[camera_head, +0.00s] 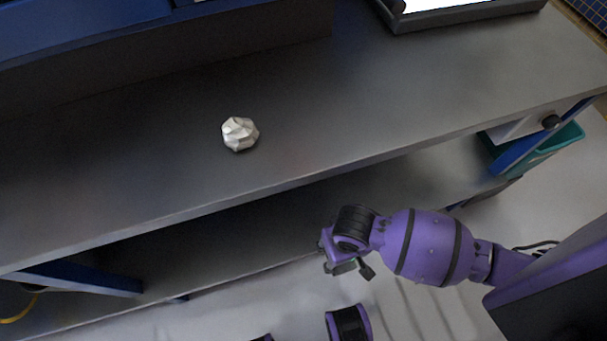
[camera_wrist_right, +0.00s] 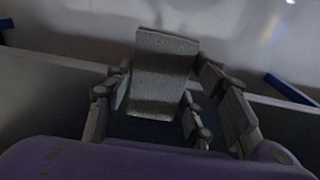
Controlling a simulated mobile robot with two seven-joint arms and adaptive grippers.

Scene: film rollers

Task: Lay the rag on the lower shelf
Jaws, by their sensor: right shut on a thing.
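My right gripper (camera_head: 345,268) hangs in front of the bench, beside the front edge of the lower shelf (camera_head: 230,235). In the right wrist view, the fingers of my right gripper (camera_wrist_right: 165,95) are closed around a grey, textured, folded-looking piece, which I take to be the rag (camera_wrist_right: 166,55). It stands up between the fingers. In the head view the rag is too small and hidden to make out clearly. The visible part of the lower shelf is bare and in shadow under the bench top. My left gripper is not in view.
A dark-framed tray (camera_head: 450,15) stands at the back right. A teal bin (camera_head: 560,140) is beyond the bench's right end. A blue leg (camera_head: 80,280) borders the shelf at left.

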